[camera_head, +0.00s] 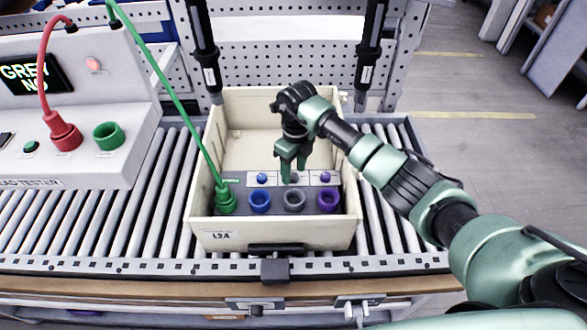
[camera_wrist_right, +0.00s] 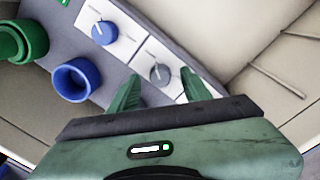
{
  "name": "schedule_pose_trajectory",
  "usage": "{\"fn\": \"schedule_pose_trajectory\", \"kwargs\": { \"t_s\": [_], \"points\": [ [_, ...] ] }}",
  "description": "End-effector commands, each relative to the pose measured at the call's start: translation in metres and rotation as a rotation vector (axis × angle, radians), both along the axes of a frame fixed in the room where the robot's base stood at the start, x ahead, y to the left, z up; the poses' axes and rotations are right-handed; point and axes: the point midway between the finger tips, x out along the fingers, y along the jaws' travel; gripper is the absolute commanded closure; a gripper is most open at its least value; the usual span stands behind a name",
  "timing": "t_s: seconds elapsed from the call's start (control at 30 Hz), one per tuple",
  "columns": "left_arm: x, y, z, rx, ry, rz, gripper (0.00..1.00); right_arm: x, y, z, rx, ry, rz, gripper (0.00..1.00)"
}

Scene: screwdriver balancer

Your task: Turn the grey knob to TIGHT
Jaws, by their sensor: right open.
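The grey knob (camera_wrist_right: 160,74) sits on a white label plate in the right wrist view, with tiny print that I cannot read, so its setting is unclear. In the head view it is mostly hidden behind my right gripper (camera_head: 292,179). My right gripper, also in the wrist view (camera_wrist_right: 160,80), is open and points down, with one finger to each side of the grey knob. I cannot tell whether the fingers touch it. My left gripper is not in view.
The panel stands in a cream crate (camera_head: 230,238) on rollers. A blue knob (camera_head: 262,179) and purple knob (camera_head: 325,177) flank the grey one. Blue (camera_head: 260,201), grey (camera_head: 294,201) and purple (camera_head: 328,201) sockets lie in front. A green plug (camera_head: 225,200) trails a cable to the tester (camera_head: 75,120).

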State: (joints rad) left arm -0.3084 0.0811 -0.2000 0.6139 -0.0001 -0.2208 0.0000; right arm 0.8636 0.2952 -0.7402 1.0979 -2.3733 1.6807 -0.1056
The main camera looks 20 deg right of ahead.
Motion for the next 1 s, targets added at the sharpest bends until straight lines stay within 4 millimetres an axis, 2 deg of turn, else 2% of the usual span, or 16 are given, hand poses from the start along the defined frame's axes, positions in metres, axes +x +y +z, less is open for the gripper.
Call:
{"fn": "schedule_pose_trajectory", "kwargs": {
  "t_s": [0.13, 0.37, 0.4, 0.5, 0.57, 1.0],
  "points": [
    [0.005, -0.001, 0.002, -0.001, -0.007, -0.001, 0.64, 0.000, 0.000, -0.008, -0.001, 0.000, -0.001, 0.52],
    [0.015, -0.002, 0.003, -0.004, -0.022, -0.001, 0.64, 0.000, 0.000, -0.010, -0.001, 0.000, -0.001, 0.52],
    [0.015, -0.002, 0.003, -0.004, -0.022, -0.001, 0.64, 0.000, 0.000, -0.010, -0.001, 0.000, -0.001, 0.57],
    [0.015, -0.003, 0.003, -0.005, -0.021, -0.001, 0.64, 0.000, 0.000, -0.010, -0.001, 0.000, -0.001, 0.85],
    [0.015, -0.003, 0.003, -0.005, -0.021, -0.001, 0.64, 0.000, 0.000, -0.010, -0.001, 0.000, -0.001, 1.00],
    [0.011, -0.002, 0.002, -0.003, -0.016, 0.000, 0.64, 0.000, 0.000, -0.009, 0.001, -0.001, -0.072, 1.00]
  ]
}}
